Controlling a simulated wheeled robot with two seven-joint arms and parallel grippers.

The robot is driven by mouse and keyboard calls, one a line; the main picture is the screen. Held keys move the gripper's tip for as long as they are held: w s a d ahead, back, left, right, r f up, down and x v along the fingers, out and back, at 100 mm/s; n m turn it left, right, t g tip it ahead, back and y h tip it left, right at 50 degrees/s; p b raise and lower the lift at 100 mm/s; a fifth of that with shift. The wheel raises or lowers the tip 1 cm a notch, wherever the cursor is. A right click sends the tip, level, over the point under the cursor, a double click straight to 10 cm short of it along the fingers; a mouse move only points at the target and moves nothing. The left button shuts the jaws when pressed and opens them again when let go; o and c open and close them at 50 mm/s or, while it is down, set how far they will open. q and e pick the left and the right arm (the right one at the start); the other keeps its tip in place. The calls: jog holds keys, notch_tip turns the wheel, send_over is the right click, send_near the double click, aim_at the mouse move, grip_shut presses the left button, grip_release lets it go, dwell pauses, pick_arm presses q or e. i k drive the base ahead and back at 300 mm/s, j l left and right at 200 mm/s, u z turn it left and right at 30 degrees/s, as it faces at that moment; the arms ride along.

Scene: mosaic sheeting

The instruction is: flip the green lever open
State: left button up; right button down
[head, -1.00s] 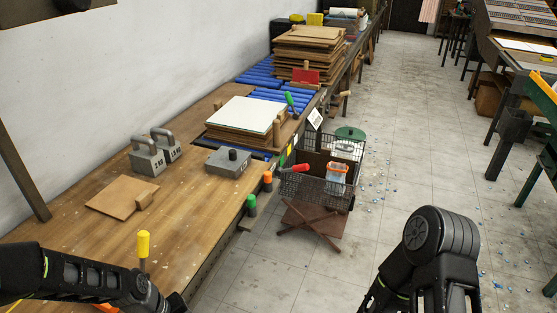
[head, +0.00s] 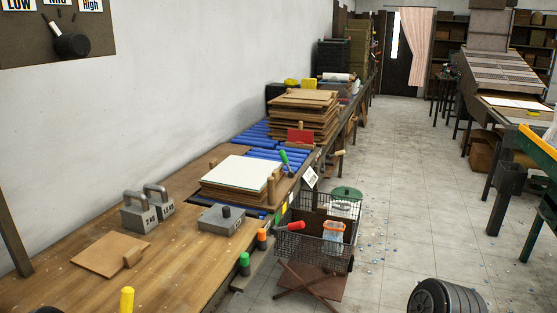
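A lever with a green handle (head: 284,157) stands tilted at the right edge of the workbench, beside the stack topped with a white sheet (head: 240,171). Its base is partly hidden by a wooden block, and I cannot tell its exact position. Neither gripper is in view. Only a dark, rounded part of my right arm shows at the bottom right, well away from the green handle.
Grey weights (head: 138,217) and a grey metal block (head: 221,220) sit on the bench. The floor at right is largely open.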

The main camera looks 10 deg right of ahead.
aim_at(282, 153)
jog(key=i+l+z, duration=0.95)
jog(key=i+z, duration=0.15)
jog(key=i, duration=0.2)
jog(key=i+l+z, duration=0.1)
jog(key=i+z, duration=0.35)
jog(key=i, duration=1)
jog(key=i+u, duration=0.35)
jog(key=i+l+u, duration=0.15)
jog(key=u, duration=0.25)
jog(key=i+l+u, duration=0.35)
jog(key=i+u, duration=0.2)
jog(key=u, duration=0.25)
jog(key=i+l+u, duration=0.2)
jog(key=u, duration=0.25)
jog(key=i+l+u, duration=0.15)
jog(key=u, duration=0.3)
jog(key=i+l+u, duration=0.15)
jog(key=u, duration=0.35)
jog(key=l+u, duration=0.45)
jog(key=i+l+u, duration=0.1)
jog(key=l+u, duration=0.2)
jog(key=u, duration=0.15)
jog(key=l+u, duration=0.65)
jog(key=l, duration=0.2)
